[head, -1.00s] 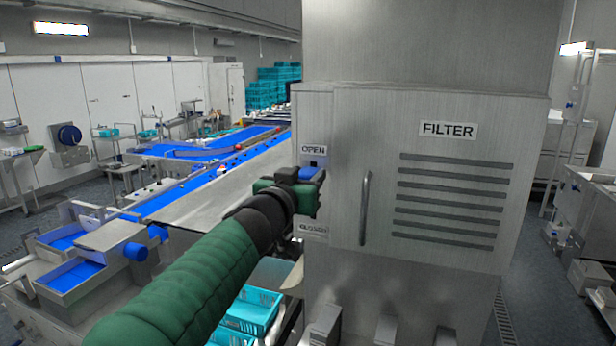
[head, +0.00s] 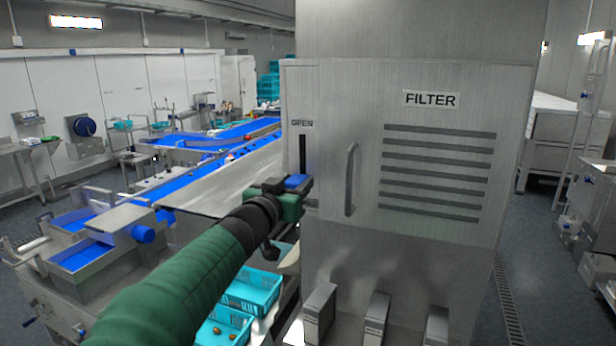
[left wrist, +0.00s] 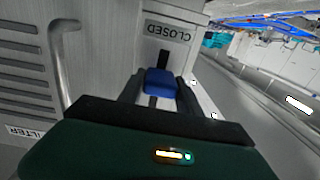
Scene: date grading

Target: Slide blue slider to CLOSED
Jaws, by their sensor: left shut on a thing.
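The blue slider (head: 297,182) sits in a dark vertical slot (head: 303,152) at the left of the filter cabinet front. A long bare piece of slot shows between it and the OPEN label (head: 302,124) above. My left gripper (head: 288,185) is shut on the slider, coming from the left. In the left wrist view the slider (left wrist: 160,82) is between the two fingers. The CLOSED label (left wrist: 167,32) appears upside down there, with a short piece of slot between it and the slider. In the head view my gripper mostly hides that label. My right gripper is out of view.
The filter cabinet (head: 445,190) has an upright handle (head: 350,180) just right of the slot and louvres beyond. A conveyor (head: 225,180) stands at the left, with turquoise crates (head: 254,288) below my arm. Floor (head: 545,270) is open at the right.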

